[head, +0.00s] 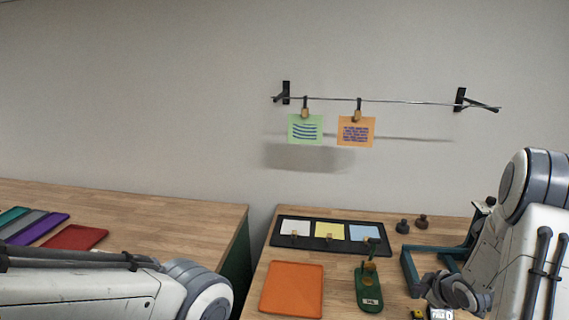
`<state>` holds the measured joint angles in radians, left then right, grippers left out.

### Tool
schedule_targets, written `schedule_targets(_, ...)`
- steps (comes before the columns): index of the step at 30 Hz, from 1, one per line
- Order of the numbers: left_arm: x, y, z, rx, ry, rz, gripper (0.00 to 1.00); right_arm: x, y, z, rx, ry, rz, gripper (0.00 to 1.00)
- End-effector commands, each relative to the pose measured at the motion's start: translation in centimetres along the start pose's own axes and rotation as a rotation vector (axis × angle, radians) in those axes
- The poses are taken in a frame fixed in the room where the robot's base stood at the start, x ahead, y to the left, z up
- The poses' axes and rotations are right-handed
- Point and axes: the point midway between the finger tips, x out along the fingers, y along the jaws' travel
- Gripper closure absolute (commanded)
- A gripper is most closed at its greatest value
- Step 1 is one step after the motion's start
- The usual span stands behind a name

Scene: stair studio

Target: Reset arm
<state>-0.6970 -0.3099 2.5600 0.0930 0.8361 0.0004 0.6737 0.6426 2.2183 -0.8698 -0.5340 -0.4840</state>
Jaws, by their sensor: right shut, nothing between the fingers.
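My right arm comes in at the right edge, and its dark gripper (432,287) is low over the right table, at the front of a teal frame. It is shut and holds nothing; the arm partly hides it. My left arm crosses the lower left corner, and its gripper is not in view. A green card (305,130) and an orange card (356,132) hang by clips from a wire on the wall.
The right table holds a black tray (279,232) with three cards and clips, an orange tray (292,290), a green stapler-like object (369,289), the teal frame (410,270) and two dark knobs. A gap separates it from the left table (160,219), which bears coloured sheets.

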Motion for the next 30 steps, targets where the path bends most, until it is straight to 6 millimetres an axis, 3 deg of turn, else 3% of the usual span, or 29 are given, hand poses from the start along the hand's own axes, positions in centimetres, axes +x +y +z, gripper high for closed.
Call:
schedule_targets(1, 0.0, 0.0, 0.0, 0.000, 0.000, 0.000, 0.50, -0.5, -0.6, -2.9, -0.013, -0.017, -0.014, 1.00)
schedule_targets(6, 0.0, 0.0, 0.0, 0.000, 0.000, 0.000, 0.50, -4.0, -5.4, -11.1, 0.026, -0.122, -0.079, 1.00)
schedule_targets(8, 0.0, 0.0, 0.0, 0.000, 0.000, 0.000, 0.50, -5.8, -7.9, -13.6, 0.046, -0.154, -0.108, 1.00)
schedule_targets(12, 0.0, 0.0, 0.0, 0.000, 0.000, 0.000, 0.50, -11.3, -14.7, -17.6, 0.098, -0.226, -0.198, 1.00)
schedule_targets(16, 0.0, 0.0, 0.0, 0.000, 0.000, 0.000, 0.50, -17.5, -21.6, -19.1, 0.135, -0.299, -0.311, 1.00)
schedule_targets(21, 0.0, 0.0, 0.0, 0.000, 0.000, 0.000, 0.50, -25.1, -28.9, -18.0, 0.146, -0.398, -0.464, 1.00)
schedule_targets(25, 0.0, 0.0, 0.0, 0.000, 0.000, 0.000, 0.50, -28.9, -31.8, -16.5, 0.138, -0.458, -0.541, 1.00)
schedule_targets(30, 0.0, 0.0, 0.0, 0.000, 0.000, 0.000, 0.50, -30.4, -32.8, -15.7, 0.133, -0.488, -0.572, 1.00)
